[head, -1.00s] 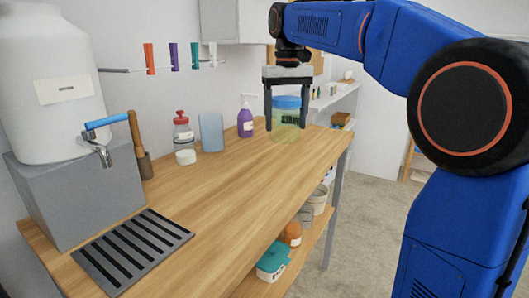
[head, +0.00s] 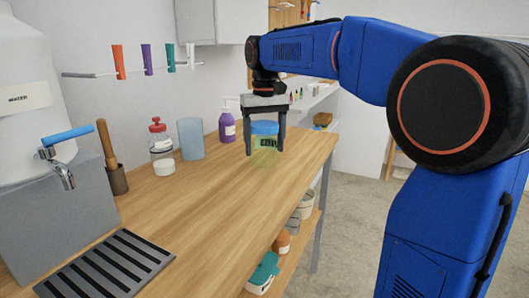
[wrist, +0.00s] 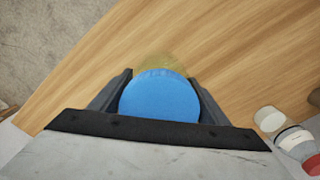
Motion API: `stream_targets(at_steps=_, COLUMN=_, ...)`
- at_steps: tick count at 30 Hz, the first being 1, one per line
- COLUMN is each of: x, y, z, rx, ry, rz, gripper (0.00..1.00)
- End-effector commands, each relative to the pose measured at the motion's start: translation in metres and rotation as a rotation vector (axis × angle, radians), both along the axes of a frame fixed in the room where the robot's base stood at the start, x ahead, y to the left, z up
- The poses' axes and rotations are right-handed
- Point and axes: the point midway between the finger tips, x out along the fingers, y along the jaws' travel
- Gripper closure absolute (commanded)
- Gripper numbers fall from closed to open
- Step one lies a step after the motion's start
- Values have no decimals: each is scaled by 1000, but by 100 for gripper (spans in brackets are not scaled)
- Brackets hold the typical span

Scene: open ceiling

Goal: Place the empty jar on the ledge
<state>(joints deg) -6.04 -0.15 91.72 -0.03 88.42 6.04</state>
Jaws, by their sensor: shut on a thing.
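The jar (head: 265,128) has a blue lid, a label and a see-through yellowish-green lower part. It is upright near the far end of the wooden bench. My gripper (head: 265,148) points down with its two dark fingers on either side of the jar, shut on it. In the wrist view the round blue lid (wrist: 160,98) sits between the fingers, with the wooden top beyond. I cannot tell whether the jar's base touches the bench. A white shelf (head: 322,94) holding small bottles is on the wall behind; I cannot tell whether it is the ledge.
A slotted drain tray (head: 104,266) lies in front. The bench's middle is clear.

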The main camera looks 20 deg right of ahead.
Motion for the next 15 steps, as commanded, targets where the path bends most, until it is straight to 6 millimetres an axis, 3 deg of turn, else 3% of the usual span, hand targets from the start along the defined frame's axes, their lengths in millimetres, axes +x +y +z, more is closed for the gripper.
stream_targets(at_steps=6, x=0, y=0, z=-26, rx=0, ry=0, rz=0, gripper=61)
stream_targets(at_steps=15, x=0, y=0, z=-27, rx=0, ry=-1, rz=0, gripper=61)
